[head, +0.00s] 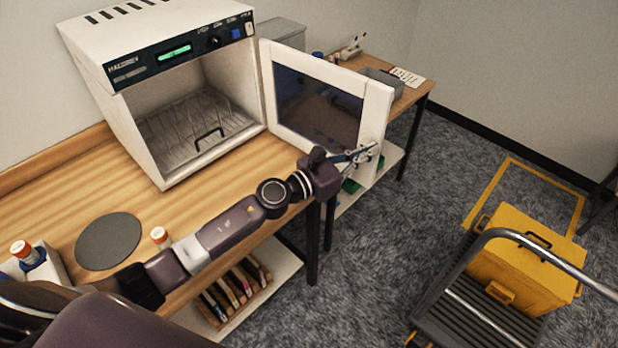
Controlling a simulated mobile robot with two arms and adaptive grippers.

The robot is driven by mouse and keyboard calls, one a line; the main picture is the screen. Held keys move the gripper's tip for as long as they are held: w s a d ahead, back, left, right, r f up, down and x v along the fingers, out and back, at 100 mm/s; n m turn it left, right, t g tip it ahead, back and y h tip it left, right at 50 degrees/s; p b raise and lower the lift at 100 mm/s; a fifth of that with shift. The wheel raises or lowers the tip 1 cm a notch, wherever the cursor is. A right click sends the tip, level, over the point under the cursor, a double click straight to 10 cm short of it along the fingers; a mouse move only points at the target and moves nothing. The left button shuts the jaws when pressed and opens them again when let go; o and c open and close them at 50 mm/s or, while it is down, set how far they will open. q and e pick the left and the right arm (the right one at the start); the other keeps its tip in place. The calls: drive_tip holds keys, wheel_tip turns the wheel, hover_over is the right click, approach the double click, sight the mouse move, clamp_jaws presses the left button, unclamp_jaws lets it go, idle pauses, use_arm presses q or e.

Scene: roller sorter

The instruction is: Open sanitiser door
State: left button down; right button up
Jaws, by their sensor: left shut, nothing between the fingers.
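The sanitiser (177,80) is a white box with a dark control panel and a green display, standing on the wooden bench. Its door (376,105), a white frame around a dark window, is swung wide open to the right. The cavity shows a wire rack (195,128) with a dark handle. My left gripper (368,152) is at the lower free edge of the door, in front of its frame. Its fingers are shut with nothing between them; whether they touch the door I cannot tell. My right gripper is not in view.
On the bench (65,190) are a grey round mat (108,241) and small orange-capped bottles (21,250). A lower shelf holds several coloured items. A yellow case (525,262) sits on a cart at the right. Carpet between bench and cart is clear.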

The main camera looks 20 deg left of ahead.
sight(379, 143)
use_arm(q)
drive_tip(key=x, duration=0.4)
drive_tip(key=shift+w+a+b, duration=0.25)
drive_tip(key=shift+w+b, duration=0.05)
drive_tip(key=shift+w, duration=0.1)
